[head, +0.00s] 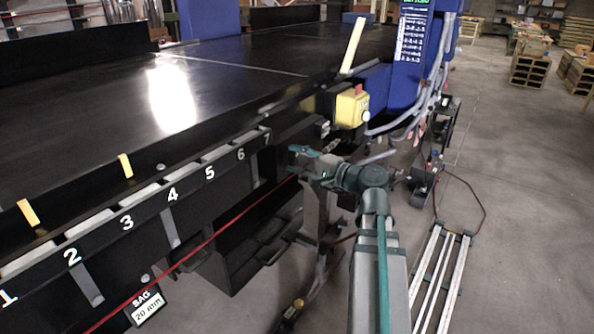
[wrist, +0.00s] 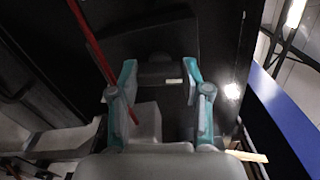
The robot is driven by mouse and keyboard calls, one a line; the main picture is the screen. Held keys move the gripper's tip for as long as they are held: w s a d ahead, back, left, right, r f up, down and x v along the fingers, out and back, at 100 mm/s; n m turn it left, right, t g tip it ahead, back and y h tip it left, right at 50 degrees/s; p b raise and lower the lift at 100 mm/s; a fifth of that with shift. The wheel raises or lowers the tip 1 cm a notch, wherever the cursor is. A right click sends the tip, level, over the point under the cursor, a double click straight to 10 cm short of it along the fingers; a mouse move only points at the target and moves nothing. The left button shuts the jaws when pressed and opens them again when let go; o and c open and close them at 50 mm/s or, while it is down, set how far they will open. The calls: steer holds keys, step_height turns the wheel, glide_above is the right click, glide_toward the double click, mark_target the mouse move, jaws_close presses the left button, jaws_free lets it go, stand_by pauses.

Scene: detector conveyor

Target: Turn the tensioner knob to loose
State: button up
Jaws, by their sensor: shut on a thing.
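My gripper (wrist: 159,70) shows from behind in the wrist view, with one teal finger on each side of a dark knob (wrist: 157,75). The fingers are shut on this knob, which has a small pale mark on its lower right. The pale mark is too small to read, so I cannot tell the knob's setting. In the head view my gripper (head: 303,160) is against the conveyor's side, below and right of the number 7. The knob is hidden or too dark to make out there.
The black conveyor (head: 240,75) fills the left, with numbered slots along its edge. A red cord (head: 205,243) runs along its side and passes close to my gripper. A yellow box with a button (head: 347,108) sits above my gripper. Open floor (head: 510,170) lies right.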

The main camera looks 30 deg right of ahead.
steer(key=shift+n+b, duration=0.95)
steer(key=shift+n, duration=0.15)
steer(key=o, duration=1.2)
steer(key=shift+c, duration=0.2)
steer(key=v, duration=1.2)
